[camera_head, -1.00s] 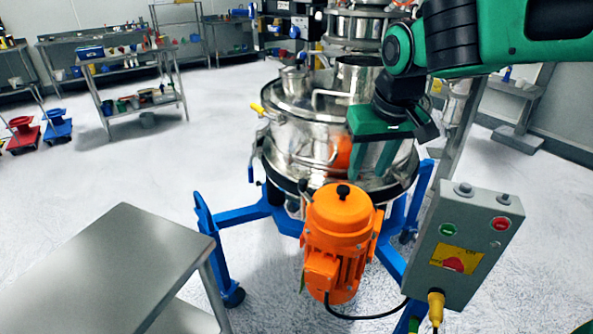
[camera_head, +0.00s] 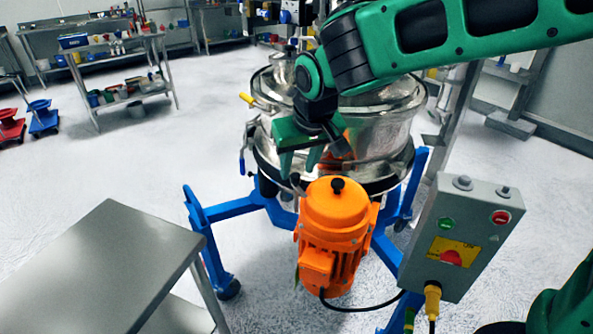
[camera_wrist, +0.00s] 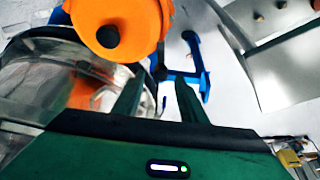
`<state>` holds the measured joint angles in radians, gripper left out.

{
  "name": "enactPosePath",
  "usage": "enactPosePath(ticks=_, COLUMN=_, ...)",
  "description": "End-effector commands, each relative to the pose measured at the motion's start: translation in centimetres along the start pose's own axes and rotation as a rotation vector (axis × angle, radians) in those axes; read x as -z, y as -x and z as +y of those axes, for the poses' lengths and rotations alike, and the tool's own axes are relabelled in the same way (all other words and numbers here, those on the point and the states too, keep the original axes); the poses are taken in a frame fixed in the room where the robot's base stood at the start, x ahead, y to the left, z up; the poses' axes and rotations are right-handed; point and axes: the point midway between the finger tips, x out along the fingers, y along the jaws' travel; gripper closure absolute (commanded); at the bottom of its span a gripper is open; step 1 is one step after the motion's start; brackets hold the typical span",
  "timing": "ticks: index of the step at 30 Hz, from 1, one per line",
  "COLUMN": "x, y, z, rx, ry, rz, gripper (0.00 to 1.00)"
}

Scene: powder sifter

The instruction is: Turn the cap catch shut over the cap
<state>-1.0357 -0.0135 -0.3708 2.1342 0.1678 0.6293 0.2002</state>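The powder sifter (camera_head: 382,132) is a round, shiny steel drum on a blue wheeled frame, with an orange motor (camera_head: 335,225) at its front. My gripper (camera_head: 299,166) is at the drum's front left side, above and left of the motor, fingers pointing down. In the wrist view my gripper (camera_wrist: 160,95) has its two green fingers apart with nothing between them. The motor (camera_wrist: 120,20) and the drum's side (camera_wrist: 40,75) lie beyond the fingers. I cannot make out the cap or the cap catch for certain; my arm hides part of the sifter's top.
A yellow-tipped handle (camera_head: 247,99) and a blue-tipped lever (camera_head: 243,163) stick out at the drum's left. A grey control box (camera_head: 462,238) stands at right. A steel table (camera_head: 95,270) is at front left. Open floor lies left of the sifter.

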Motion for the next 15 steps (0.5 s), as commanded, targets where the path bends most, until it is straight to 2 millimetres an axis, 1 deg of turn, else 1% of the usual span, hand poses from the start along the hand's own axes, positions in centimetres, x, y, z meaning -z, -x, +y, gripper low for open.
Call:
enactPosePath(ticks=1, x=0.0, y=-0.7, z=-0.1, rx=-0.001, ry=0.002, rz=-0.002, gripper=0.62)
enactPosePath(ticks=6, x=0.0, y=-2.1, z=0.0, rx=0.000, ry=0.001, rz=0.000, gripper=0.62)
enactPosePath(ticks=9, x=0.0, y=-2.4, z=-0.1, rx=0.001, ry=0.002, rz=-0.001, gripper=0.62)
enactPosePath(ticks=15, x=0.0, y=-2.5, z=0.0, rx=0.001, ry=0.001, rz=0.000, gripper=0.62)
